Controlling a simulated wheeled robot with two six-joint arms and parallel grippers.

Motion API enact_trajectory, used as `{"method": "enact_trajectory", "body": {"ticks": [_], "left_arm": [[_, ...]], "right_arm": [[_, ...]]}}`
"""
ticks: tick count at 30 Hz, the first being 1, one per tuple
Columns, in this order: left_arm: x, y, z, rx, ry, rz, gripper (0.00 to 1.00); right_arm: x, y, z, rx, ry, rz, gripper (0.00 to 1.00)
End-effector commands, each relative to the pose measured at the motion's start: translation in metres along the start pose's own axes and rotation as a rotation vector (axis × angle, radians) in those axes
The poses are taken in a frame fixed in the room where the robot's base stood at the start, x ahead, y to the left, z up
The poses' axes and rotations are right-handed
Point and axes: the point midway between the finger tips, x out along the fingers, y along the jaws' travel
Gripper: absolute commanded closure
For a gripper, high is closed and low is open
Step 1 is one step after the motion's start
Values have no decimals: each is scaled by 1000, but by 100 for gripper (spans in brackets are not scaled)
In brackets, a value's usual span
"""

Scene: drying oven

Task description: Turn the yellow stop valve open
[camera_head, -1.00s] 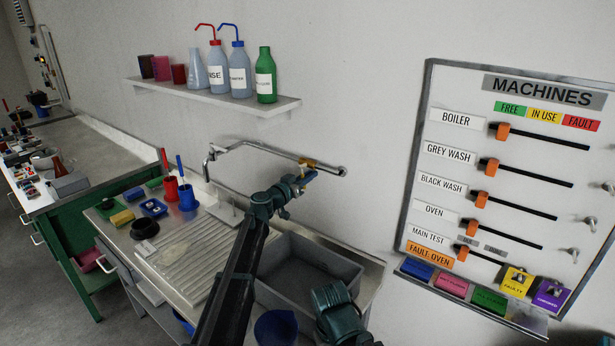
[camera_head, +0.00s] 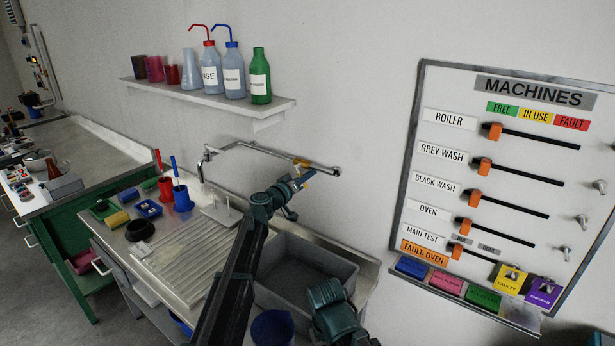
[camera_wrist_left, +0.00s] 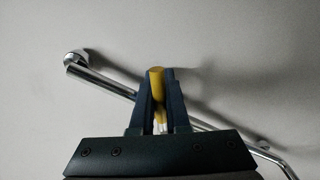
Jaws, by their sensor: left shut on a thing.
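The yellow stop valve (camera_head: 301,163) sits on the chrome wall pipe (camera_head: 262,151), near the pipe's right end. In the left wrist view its yellow handle (camera_wrist_left: 156,80) stands upright between the two dark fingers. My left gripper (camera_head: 303,178) is at the valve, just in front of the pipe, and is shut on the yellow handle. The fingers and wrist hide part of the handle and pipe, so I cannot tell the valve's exact angle.
A grey sink basin (camera_head: 317,259) lies below the pipe. A shelf (camera_head: 205,95) with bottles hangs above. A draining board (camera_head: 185,262) with cups and a sponge is left. The MACHINES board (camera_head: 450,90) is on the wall to the right. The wall around the pipe is clear.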

Motion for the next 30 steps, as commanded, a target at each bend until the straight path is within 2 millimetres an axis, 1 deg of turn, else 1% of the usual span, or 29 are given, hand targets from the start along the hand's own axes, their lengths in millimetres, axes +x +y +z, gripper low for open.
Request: {"method": "enact_trajectory", "body": {"ticks": [8, 9, 13, 14, 23, 26, 29, 30], "left_arm": [[0, 0, 0, -1, 1, -1, 100], [0, 0, 0, 0, 1, -1, 81], [0, 0, 0, 0, 1, -1, 58], [0, 0, 0, 0, 1, -1, 56], [-2, 0, 0, 1, 1, -1, 56], [-11, 0, 0, 1, 1, -1, 56], [-29, 1, 1, 1, 2, -2, 56], [-38, 1, 1, 1, 2, -2, 56]], "right_arm": [[0, 0, 0, 0, 0, 0, 50], [0, 0, 0, 0, 0, 0, 50], [0, 0, 0, 0, 0, 0, 50], [0, 0, 0, 0, 0, 0, 50], [0, 0, 0, 0, 0, 0, 50], [0, 0, 0, 0, 0, 0, 50], [0, 0, 0, 0, 0, 0, 50], [0, 0, 0, 0, 0, 0, 50]]}}
